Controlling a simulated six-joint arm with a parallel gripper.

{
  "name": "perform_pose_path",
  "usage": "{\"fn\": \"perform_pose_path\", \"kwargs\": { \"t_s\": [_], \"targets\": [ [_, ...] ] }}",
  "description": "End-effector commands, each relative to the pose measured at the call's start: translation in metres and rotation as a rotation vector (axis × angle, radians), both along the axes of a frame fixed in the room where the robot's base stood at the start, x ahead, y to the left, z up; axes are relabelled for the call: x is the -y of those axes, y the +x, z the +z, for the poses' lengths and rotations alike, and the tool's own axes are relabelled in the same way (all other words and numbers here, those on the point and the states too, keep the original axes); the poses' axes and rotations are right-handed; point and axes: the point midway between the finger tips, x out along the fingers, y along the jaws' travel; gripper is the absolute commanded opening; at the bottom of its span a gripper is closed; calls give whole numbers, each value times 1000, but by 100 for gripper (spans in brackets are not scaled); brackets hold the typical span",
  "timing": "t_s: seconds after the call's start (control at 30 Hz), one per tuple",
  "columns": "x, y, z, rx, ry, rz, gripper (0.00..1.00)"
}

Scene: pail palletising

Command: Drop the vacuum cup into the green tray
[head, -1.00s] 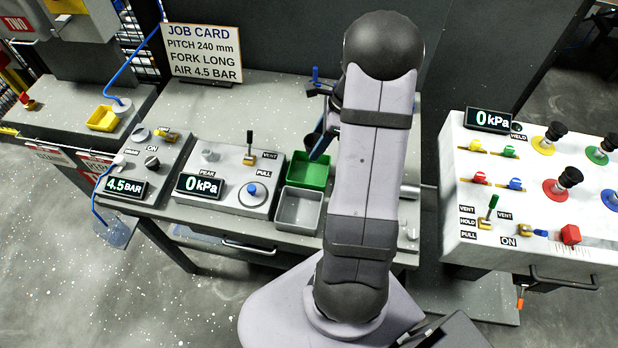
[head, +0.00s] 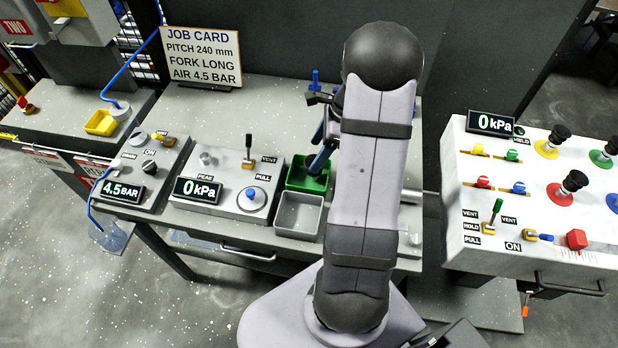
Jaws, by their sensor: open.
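The green tray (head: 304,186) stands on the grey bench, just left of my arm. My gripper (head: 319,162) has blue fingers, points down over the tray and is open. A small dark object (head: 314,168), probably the vacuum cup, shows at the fingertips within the tray's outline. I cannot tell whether it rests on the tray floor or still touches a finger. My arm hides part of the gripper and the area to its right.
A grey tray (head: 298,214) adjoins the green one in front. A gauge panel (head: 228,196) with a lever and blue button stands to the left. The job card (head: 202,55) stands behind. A white control console (head: 540,235) is at right. Bench space behind the panel is clear.

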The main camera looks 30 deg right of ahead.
Motion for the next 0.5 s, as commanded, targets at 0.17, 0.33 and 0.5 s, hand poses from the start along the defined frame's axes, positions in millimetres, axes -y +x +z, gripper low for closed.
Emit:
{"fn": "perform_pose_path", "kwargs": {
  "t_s": [0.17, 0.33, 0.5],
  "targets": [
    [4, -1, 10, 3, -4, -2, 67],
    [11, -6, 30, 4, -4, -1, 67],
    [17, -11, 51, 4, -3, -2, 67]
  ]
}}
